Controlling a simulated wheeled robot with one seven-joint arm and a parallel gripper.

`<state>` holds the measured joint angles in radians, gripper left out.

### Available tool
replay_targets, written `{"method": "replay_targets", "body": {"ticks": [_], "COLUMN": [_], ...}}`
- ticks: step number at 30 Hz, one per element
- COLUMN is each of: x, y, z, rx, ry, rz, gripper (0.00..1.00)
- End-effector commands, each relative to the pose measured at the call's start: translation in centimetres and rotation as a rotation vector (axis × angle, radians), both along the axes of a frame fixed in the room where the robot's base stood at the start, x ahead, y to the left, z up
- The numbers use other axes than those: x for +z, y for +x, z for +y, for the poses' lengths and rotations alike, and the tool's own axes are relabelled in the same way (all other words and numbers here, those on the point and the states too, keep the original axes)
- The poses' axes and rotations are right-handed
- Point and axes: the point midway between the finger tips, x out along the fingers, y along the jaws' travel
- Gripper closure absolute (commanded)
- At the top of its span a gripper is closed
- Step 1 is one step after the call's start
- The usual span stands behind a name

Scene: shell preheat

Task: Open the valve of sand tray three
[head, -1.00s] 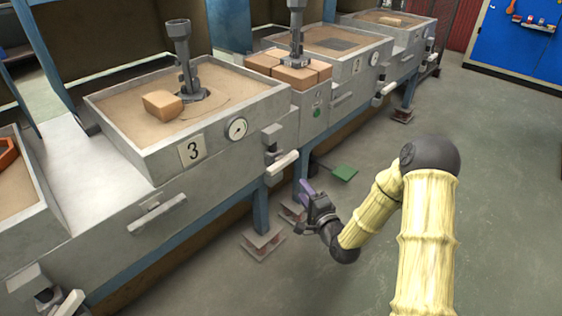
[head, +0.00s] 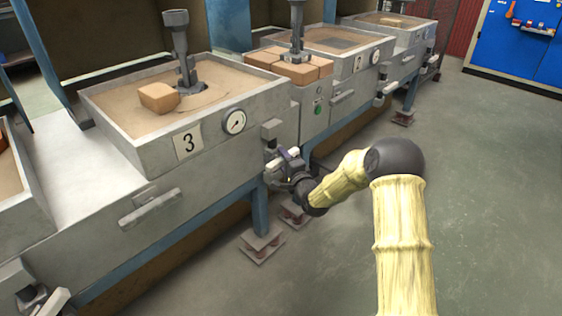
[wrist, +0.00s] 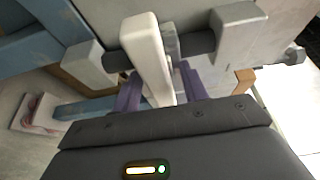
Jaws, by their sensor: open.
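Sand tray three (head: 155,160), marked with a "3" plate (head: 188,143), stands left of centre in the head view. Its valve is low at the tray's right front corner, with a pale lever (head: 293,152) that my gripper partly hides. In the wrist view the lever (wrist: 148,50) crosses a dark pipe (wrist: 198,43) and reaches down toward me. My gripper (head: 284,159) is at the valve. Its purple fingers stand open, one on each side of the lever (wrist: 159,74); I cannot tell whether either touches it.
A round gauge (head: 234,122) is beside the plate. A front handle (head: 150,208) sticks out at the left. A blue leg (head: 260,208) on a foot block (head: 262,245) stands below the valve. Tray two (head: 345,62) is behind. The floor at right is clear.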

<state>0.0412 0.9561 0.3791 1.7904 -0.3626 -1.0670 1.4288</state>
Motion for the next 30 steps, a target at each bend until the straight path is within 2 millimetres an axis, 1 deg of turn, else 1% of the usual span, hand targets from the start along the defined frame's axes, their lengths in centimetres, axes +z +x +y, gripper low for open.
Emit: {"method": "replay_targets", "body": {"ticks": [1,3,6,15,17,18,20,22,30], "x": [-0.3,-0.2,-0.1,0.0,0.0,0.0,0.0,0.0,-0.1], "y": [0.6,1.2,1.7,1.9,1.9,1.9,1.9,1.9,1.9], "z": [0.3,0.7,1.0,1.1,1.0,1.0,1.0,1.0,0.8], "rx": [0.0,0.0,0.0,0.0,0.0,0.0,0.0,0.0,-0.003], "ry": [-0.001,-0.001,0.0,-0.001,-0.001,0.0,0.0,0.0,-0.003], "rz": [-0.002,0.0,0.0,0.002,0.002,0.001,0.001,0.001,-0.002], "gripper": [0.56,0.56,0.56,0.56,0.66,0.74,0.86,1.0,1.0]}}
